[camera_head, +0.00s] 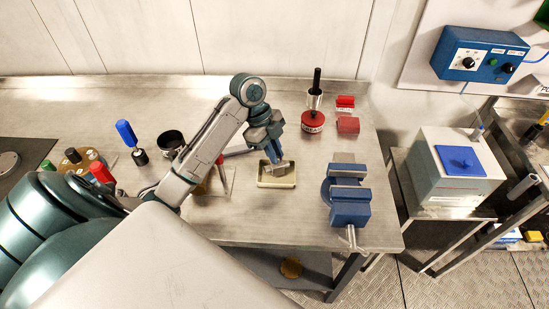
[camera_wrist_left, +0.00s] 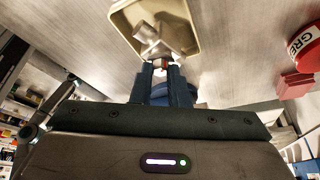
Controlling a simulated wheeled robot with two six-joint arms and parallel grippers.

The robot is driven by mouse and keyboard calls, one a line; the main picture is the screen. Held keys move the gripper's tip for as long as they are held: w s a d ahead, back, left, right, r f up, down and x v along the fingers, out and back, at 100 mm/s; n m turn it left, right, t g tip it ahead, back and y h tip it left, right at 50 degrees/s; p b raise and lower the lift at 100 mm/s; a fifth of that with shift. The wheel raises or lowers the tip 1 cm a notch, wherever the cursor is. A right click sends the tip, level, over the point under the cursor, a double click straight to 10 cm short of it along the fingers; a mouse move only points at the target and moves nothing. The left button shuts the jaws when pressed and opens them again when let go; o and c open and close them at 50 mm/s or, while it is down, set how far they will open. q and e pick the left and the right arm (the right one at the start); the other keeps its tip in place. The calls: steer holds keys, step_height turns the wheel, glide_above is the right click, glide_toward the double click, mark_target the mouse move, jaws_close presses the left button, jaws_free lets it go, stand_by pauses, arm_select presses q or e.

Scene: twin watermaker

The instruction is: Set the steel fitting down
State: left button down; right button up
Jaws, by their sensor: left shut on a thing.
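The steel fitting (camera_wrist_left: 153,36) is a shiny metal piece between the fingertips of my left gripper (camera_wrist_left: 160,66), which is shut on it. In the head view my left gripper (camera_head: 274,160) points down over a small cream tray (camera_head: 276,184) on the steel bench. In the left wrist view the fitting shows inside the outline of the tray (camera_wrist_left: 118,24). I cannot tell whether it touches the tray floor. My right gripper is not in view.
A blue vise (camera_head: 349,195) stands right of the tray. A red round tin (camera_head: 312,121) and red blocks (camera_head: 347,125) are behind it. A dark cup (camera_head: 171,141) and a blue-handled tool (camera_head: 127,133) stand to the left. Bare bench lies in front of the tray.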

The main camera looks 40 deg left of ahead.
arm_select(q)
steer(key=shift+f, duration=0.7)
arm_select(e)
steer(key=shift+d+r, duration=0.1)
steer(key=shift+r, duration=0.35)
arm_select(q)
steer(key=shift+f, duration=0.1)
steer(key=c, duration=1.4)
jaws_free()
